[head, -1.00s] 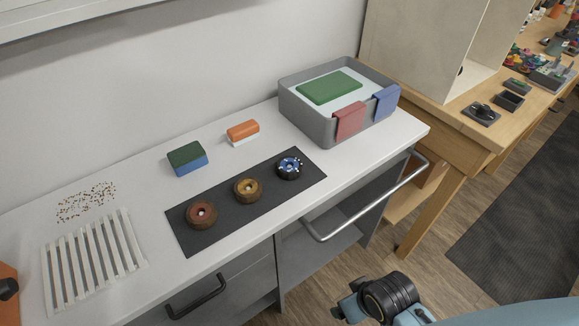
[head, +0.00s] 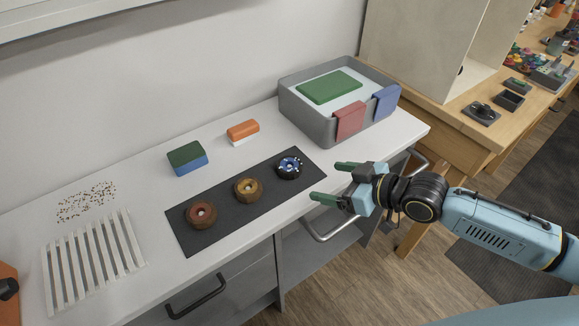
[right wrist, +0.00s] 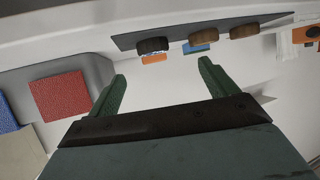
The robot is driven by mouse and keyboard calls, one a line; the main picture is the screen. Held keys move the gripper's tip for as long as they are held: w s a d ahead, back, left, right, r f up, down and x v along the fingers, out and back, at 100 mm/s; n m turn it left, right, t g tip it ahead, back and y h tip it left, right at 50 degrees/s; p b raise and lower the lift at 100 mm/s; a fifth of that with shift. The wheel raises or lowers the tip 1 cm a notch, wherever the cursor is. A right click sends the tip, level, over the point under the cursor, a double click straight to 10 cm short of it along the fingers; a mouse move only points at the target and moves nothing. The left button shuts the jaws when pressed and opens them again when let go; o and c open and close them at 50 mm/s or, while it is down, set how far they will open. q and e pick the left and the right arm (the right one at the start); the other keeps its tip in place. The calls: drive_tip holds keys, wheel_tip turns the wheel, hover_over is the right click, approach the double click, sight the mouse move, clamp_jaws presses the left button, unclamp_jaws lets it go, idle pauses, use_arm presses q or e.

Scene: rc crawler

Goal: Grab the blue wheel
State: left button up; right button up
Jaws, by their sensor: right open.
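The blue wheel (head: 289,167), dark with blue and white patches, lies at the right end of a dark mat (head: 223,217) on the white counter. A yellow-brown wheel (head: 247,189) and a red-brown wheel (head: 201,213) lie left of it on the mat. My right gripper (head: 325,181) is open and empty at the counter's front edge, to the right of the blue wheel and apart from it. In the right wrist view, the dark wheel (right wrist: 152,45) shows beyond the open fingers (right wrist: 162,70). My left gripper is out of view.
A grey bin (head: 312,119) with red and blue cloths over its rim stands right of the mat. An orange-and-white block (head: 243,132) and a green-and-blue block (head: 187,159) lie behind the mat. A white rack (head: 92,258) lies at left.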

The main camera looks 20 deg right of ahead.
sight(294, 167)
drive_tip(key=shift+t, duration=0.3)
drive_tip(key=w, duration=0.2)
drive_tip(key=w+a+f, duration=0.1)
drive_tip(key=w, duration=0.1)
drive_tip(key=w+a+b, duration=0.1)
drive_tip(key=w, duration=0.2)
drive_tip(key=shift+a+f, duration=0.2)
drive_tip(key=shift+f, duration=0.1)
drive_tip(key=shift+s+a+f+b+x, duration=0.1)
drive_tip(key=shift+x, duration=0.9)
drive_tip(key=shift+s+a+f+b+x, duration=0.1)
drive_tip(key=shift+s+f+b+x, duration=0.05)
drive_tip(key=shift+x, duration=0.8)
drive_tip(key=shift+s+a+f+b+x, duration=0.1)
drive_tip(key=shift+x, duration=0.9)
drive_tip(key=shift+s, duration=0.1)
drive_tip(key=shift+c, duration=0.4)
drive_tip(key=c, duration=1)
